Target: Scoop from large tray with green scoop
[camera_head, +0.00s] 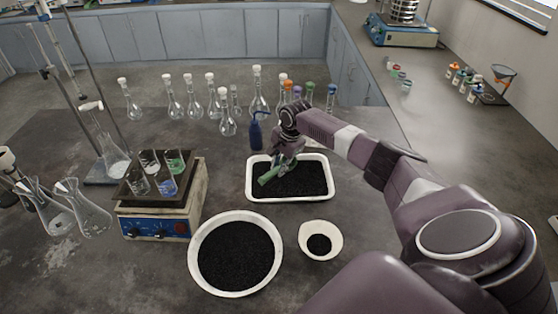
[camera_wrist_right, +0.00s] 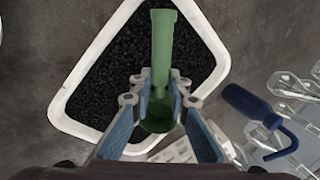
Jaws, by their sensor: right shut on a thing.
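The large tray (camera_head: 331,187) is white, rectangular and holds black granules; it also fills much of the right wrist view (camera_wrist_right: 62,112). My right gripper (camera_head: 284,163) is above the tray's left part. It is shut on the green scoop (camera_head: 270,175). In the right wrist view the scoop (camera_wrist_right: 162,45) stands between the fingers (camera_wrist_right: 160,95), its round green part lower in the picture and its long part reaching over the granules. I cannot tell whether the scoop touches the granules or holds any. My left gripper does not show.
A large round white bowl (camera_head: 193,262) and a small white bowl (camera_head: 335,243), both with black granules, stand in front of the tray. A hotplate (camera_head: 160,225) with beakers is to the left. A blue bottle (camera_head: 256,136) and several flasks (camera_head: 227,124) stand behind.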

